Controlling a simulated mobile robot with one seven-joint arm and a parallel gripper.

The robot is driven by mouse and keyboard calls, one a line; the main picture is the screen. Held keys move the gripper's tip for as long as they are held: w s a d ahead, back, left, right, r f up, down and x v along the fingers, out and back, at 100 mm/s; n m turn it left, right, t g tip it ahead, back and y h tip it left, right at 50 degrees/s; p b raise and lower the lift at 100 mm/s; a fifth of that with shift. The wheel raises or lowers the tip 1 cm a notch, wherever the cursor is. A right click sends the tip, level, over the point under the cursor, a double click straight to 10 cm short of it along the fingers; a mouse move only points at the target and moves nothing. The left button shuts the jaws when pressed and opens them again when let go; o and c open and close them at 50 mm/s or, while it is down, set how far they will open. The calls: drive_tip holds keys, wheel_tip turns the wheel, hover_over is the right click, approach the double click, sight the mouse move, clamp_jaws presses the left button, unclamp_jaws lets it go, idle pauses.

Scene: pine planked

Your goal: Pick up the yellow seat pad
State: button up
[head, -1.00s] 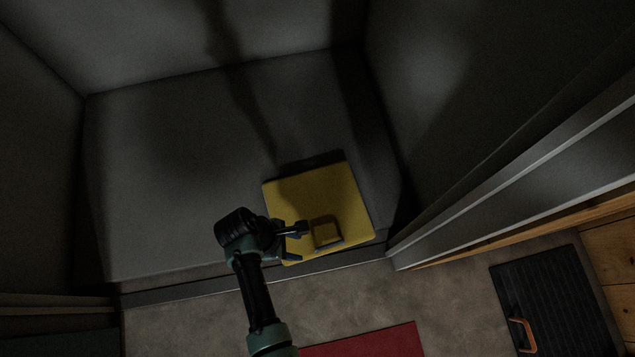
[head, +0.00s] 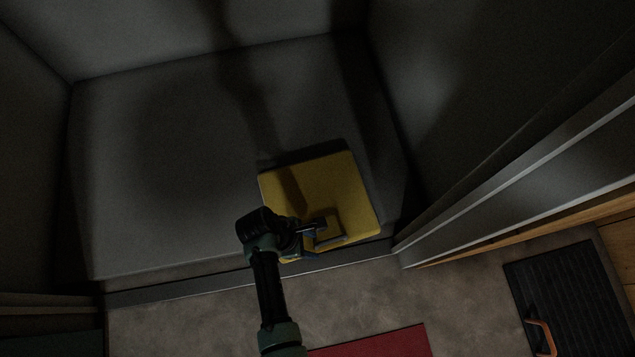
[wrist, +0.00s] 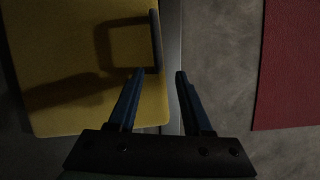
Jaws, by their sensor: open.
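The yellow seat pad (head: 345,190) lies near the front right of a dark grey bench seat (head: 170,170). In the wrist view, the pad (wrist: 55,55) fills the left side. A dark handle bar (wrist: 156,42) stands along its edge and casts a loop-shaped shadow on it; the handle also shows in the head view (head: 331,242). My gripper (head: 318,239) is open and over the pad's front edge, close to the handle. In the wrist view, my fingers (wrist: 161,73) point towards the handle, one tip on each side of its line. I cannot tell whether they touch it.
A grey wall and ledge (head: 500,200) run along the right of the bench. A red mat (head: 385,343) lies on the floor in front. A black ribbed panel (head: 570,285) with an orange handle (head: 544,338) lies at lower right. The bench left of the pad is clear.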

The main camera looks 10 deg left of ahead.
sight(315, 246)
drive_tip(key=b+x, duration=0.2)
drive_tip(key=x, duration=0.1)
drive_tip(key=shift+f, duration=0.1)
drive_tip(key=shift+c, duration=0.2)
clamp_jaws()
drive_tip(key=shift+w, duration=0.1)
idle(1.1)
